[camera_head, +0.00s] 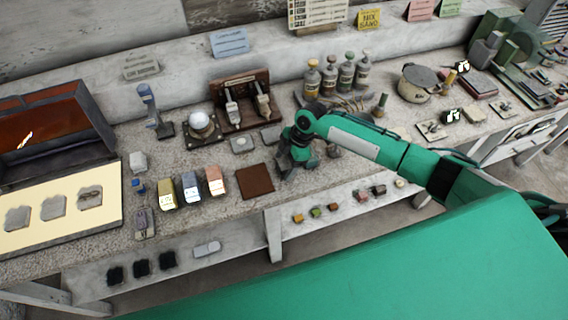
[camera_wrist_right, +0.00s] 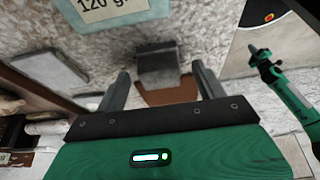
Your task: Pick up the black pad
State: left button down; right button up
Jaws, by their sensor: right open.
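My right gripper (camera_head: 298,164) is open over the bench top, just right of the brown square (camera_head: 256,181). In the right wrist view its two fingers (camera_wrist_right: 160,75) are spread apart. A dark grey-black block-like pad (camera_wrist_right: 158,62) shows between and beyond the fingertips, with the brown square (camera_wrist_right: 172,90) partly behind the gripper. I see no contact between fingers and pad. In the head view I cannot clearly make out this pad; the gripper may hide it.
Three small black pieces (camera_head: 141,268) lie on the lower shelf. Coloured blocks (camera_head: 190,186) stand left of the brown square. A brown stand (camera_head: 241,98), several bottles (camera_head: 329,77) and a round pot (camera_head: 416,83) stand behind. An open case (camera_head: 58,235) is at left.

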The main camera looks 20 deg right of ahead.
aim_at(284, 163)
jog(key=shift+a+f, duration=0.2)
jog(key=shift+f, duration=0.4)
jog(key=c, duration=1.1)
jog(key=shift+o, duration=0.2)
jog(key=shift+r, duration=0.1)
notch_tip(284, 163, up, 20)
jog(key=b, duration=0.4)
jog(key=shift+b, duration=0.4)
jog(key=shift+o, duration=1.3)
jog(key=shift+c, duration=0.9)
